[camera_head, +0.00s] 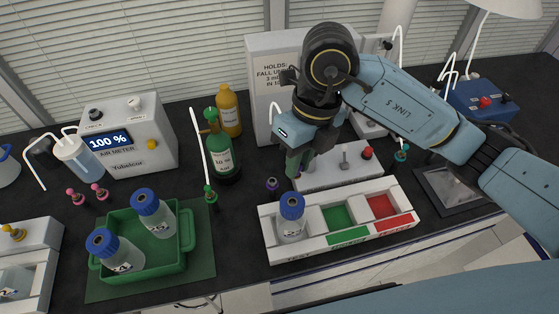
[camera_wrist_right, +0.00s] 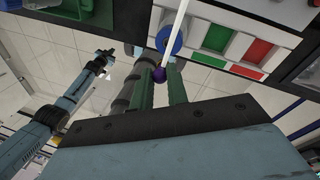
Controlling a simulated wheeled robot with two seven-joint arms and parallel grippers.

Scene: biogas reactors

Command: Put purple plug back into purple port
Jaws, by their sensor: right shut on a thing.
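My right gripper (camera_head: 293,166) reaches down in front of the white box, fingers pointing at the table. In the right wrist view its two green fingers (camera_wrist_right: 160,80) are shut on a small purple ball-shaped piece, the purple plug (camera_wrist_right: 158,74). In the head view the fingers hide most of what they hold. A small purple-topped fitting (camera_head: 272,184), seemingly the purple port, stands on the dark table just left of the fingertips. It appears apart from them. My left arm (camera_wrist_right: 62,108) shows in the wrist view, but its jaw opening is unclear.
A white rack (camera_head: 283,251) with a blue-capped bottle (camera_head: 291,222) stands close in front. Green bottle (camera_head: 219,155) and orange bottle (camera_head: 229,112) stand to the left. A green tray (camera_head: 146,275) holds two bottles. A grey base (camera_head: 335,172) with knobs sits behind the rack.

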